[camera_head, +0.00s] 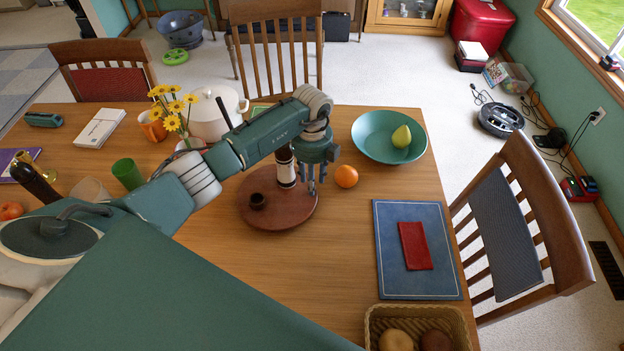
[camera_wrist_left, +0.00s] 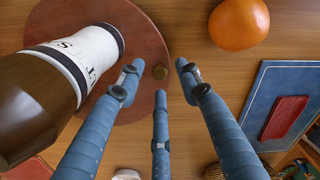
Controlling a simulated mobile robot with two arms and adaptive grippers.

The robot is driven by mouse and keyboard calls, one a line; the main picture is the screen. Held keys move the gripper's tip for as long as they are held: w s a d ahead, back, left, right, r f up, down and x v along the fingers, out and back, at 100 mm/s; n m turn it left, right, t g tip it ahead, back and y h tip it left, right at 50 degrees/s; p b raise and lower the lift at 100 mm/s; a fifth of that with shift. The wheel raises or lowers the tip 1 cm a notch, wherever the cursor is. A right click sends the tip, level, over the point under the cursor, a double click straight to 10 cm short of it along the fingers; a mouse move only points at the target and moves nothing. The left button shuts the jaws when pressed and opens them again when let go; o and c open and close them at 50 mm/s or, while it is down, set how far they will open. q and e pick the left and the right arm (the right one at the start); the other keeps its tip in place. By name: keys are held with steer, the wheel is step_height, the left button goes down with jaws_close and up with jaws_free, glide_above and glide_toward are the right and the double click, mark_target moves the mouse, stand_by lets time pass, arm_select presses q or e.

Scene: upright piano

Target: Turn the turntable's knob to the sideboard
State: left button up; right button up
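The turntable (camera_head: 285,215) is a round reddish-brown wooden disc on the dining table. A bottle with a white label (camera_head: 286,172) and a small dark cup (camera_head: 257,201) stand on it. In the left wrist view the turntable (camera_wrist_left: 142,22) carries a small brown knob (camera_wrist_left: 160,72) near its rim. My left gripper (camera_head: 312,183) is over the turntable's right edge, fingers pointing down. In the wrist view its three fingers (camera_wrist_left: 158,80) are spread around the knob's position, with no clear contact. The knob is hidden in the head view. My right gripper is out of view.
An orange (camera_head: 346,176) and a teal bowl with a pear (camera_head: 365,140) are close right of the gripper. A blue placemat (camera_head: 390,280) and a basket (camera_head: 372,318) lie nearer. A glass-door wooden cabinet (camera_head: 377,22) stands at the back; I cannot tell whether it is the sideboard.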

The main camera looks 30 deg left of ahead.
arm_select(q)
steer(key=shift+f, duration=0.65)
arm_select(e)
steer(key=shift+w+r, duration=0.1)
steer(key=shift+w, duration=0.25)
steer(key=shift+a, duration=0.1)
arm_select(q)
jaws_close()
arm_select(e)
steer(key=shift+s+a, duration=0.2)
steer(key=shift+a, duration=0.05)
